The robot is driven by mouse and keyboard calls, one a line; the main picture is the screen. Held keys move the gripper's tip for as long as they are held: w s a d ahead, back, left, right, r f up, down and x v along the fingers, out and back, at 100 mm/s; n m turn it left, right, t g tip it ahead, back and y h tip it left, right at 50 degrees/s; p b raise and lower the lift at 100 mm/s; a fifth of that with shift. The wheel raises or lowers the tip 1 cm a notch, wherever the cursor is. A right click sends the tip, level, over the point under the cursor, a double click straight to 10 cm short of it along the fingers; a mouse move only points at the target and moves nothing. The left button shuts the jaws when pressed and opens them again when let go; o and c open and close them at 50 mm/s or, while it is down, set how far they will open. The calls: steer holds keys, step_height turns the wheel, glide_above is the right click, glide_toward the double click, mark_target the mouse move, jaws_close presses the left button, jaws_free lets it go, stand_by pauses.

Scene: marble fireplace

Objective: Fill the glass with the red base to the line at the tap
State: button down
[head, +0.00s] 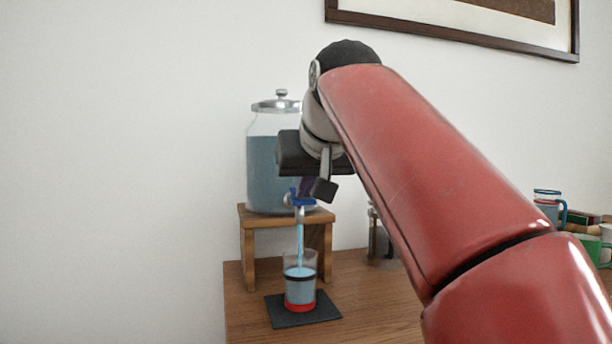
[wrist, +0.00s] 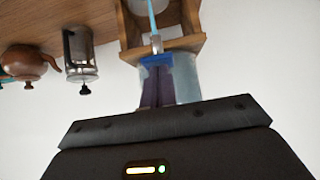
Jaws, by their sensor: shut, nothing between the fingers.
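The glass with the red base (head: 300,292) stands upright on a dark mat (head: 323,312) below the tap. It has a dark line around it, and the water surface shows at about that line, seemingly slightly above it. A blue stream runs from the tap (head: 299,208) into the glass; it also shows in the wrist view (wrist: 152,12). The tap has a blue handle (wrist: 156,60) and sits on a glass dispenser (head: 263,165) of blue water. My gripper (head: 305,188) is shut and empty, its fingertips at the handle, seemingly touching it.
The dispenser stands on a small wooden stand (head: 248,222) on the wooden table (head: 375,310). A French press (wrist: 79,55) and a brown teapot (wrist: 27,62) are beside it. A blue-handled jug (head: 547,205) and green mug (head: 594,248) stand at the right.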

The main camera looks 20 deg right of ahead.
steer(key=shift+r+p, duration=0.8)
steer(key=shift+p, duration=0.15)
steer(key=s+r+p, duration=0.4)
steer(key=s+r, duration=0.3)
steer(key=r, duration=0.4)
stand_by(1.4)
